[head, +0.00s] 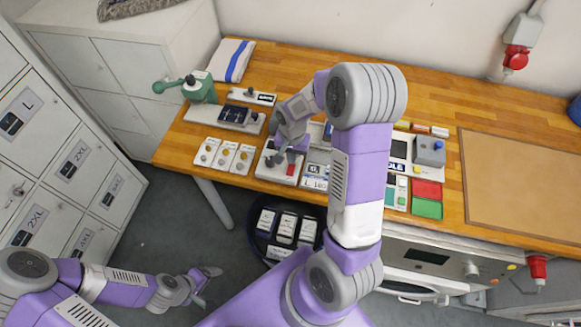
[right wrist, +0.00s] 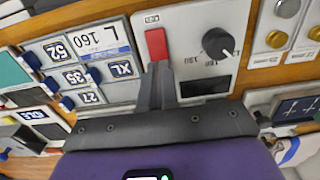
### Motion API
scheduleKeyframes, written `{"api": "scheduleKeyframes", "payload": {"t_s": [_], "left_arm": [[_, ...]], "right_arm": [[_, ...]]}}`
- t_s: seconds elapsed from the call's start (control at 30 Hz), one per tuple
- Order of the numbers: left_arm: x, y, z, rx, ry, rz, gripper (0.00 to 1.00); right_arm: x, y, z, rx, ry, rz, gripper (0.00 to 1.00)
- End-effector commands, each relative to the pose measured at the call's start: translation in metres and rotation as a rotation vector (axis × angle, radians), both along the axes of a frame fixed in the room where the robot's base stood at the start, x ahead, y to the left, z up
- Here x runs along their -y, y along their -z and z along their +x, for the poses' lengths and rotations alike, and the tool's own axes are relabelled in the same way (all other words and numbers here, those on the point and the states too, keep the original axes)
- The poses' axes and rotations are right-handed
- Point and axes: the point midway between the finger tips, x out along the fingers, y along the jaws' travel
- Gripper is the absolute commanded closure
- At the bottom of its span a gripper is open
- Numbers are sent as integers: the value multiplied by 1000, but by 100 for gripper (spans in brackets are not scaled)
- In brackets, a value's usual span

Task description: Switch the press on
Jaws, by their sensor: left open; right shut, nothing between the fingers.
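A white control panel (head: 270,172) lies near the front edge of the wooden table. In the right wrist view the panel (right wrist: 190,20) carries a red rocker switch (right wrist: 156,44), a black dial (right wrist: 218,43) and a dark display (right wrist: 206,85). My right gripper (head: 290,158) is over the panel, shut and empty. In the right wrist view its fingertips (right wrist: 156,68) are at the near end of the red switch; I cannot tell whether they touch it. My left gripper (head: 207,283) is open and empty, low over the floor beside the table.
A green hand-lever device (head: 200,88) stands at the table's left. Three white button boxes (head: 227,155) sit left of the panel. Red (head: 427,188) and green (head: 427,208) trays lie to the right. A brown mat (head: 520,180) is clear. My right arm hides the table's middle.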

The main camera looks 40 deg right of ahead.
Motion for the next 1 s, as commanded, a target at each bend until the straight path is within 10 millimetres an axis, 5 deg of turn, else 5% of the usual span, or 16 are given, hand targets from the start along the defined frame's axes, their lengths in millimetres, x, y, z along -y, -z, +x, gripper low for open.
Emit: {"api": "scheduleKeyframes", "payload": {"t_s": [1.0], "left_arm": [[0, 11, 0, 0, 0, 0, 17]], "right_arm": [[0, 13, 0, 0, 0, 0, 100]]}}
